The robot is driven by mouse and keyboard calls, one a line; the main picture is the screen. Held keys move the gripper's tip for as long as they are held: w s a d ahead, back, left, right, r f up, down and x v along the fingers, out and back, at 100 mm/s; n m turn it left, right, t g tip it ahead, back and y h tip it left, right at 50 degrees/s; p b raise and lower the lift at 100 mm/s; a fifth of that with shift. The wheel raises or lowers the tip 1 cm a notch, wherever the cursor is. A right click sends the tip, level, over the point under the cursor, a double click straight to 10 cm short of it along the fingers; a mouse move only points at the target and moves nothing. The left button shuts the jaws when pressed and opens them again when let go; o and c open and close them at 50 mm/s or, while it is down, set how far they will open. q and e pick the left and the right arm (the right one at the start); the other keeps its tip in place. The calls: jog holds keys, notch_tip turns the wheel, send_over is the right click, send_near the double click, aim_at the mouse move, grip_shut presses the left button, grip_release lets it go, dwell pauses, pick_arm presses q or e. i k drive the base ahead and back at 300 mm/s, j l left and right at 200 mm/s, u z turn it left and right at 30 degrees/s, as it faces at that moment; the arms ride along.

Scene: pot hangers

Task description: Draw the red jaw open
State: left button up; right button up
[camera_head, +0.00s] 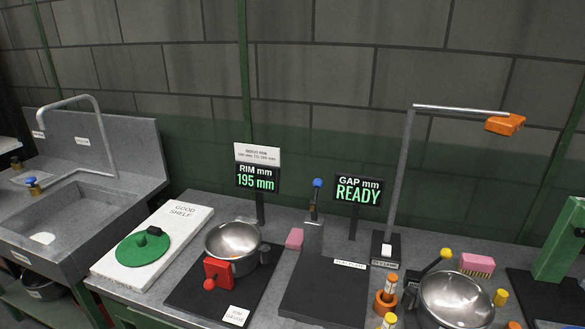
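The red jaw (220,271) is a small red block with a round red knob (209,284) at its front left. It stands on the dark rim gauge plate (193,298), close against the front left of a steel bowl-shaped pot (234,240). I cannot tell whether jaw and pot touch. A dark grey block (265,254) is at the pot's right side. The rim display (258,178) behind reads 195 mm. Neither of my grippers is in view.
A white "good shelf" board (180,224) with a green lid (143,247) lies left. The dark flat plate (325,290) with a grey post is right; its gap display (358,190) reads READY.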

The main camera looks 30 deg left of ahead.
aim_at(218, 273)
jog(key=u, duration=1.55)
jog(key=k+l+z, duration=0.1)
jog(key=z, duration=0.3)
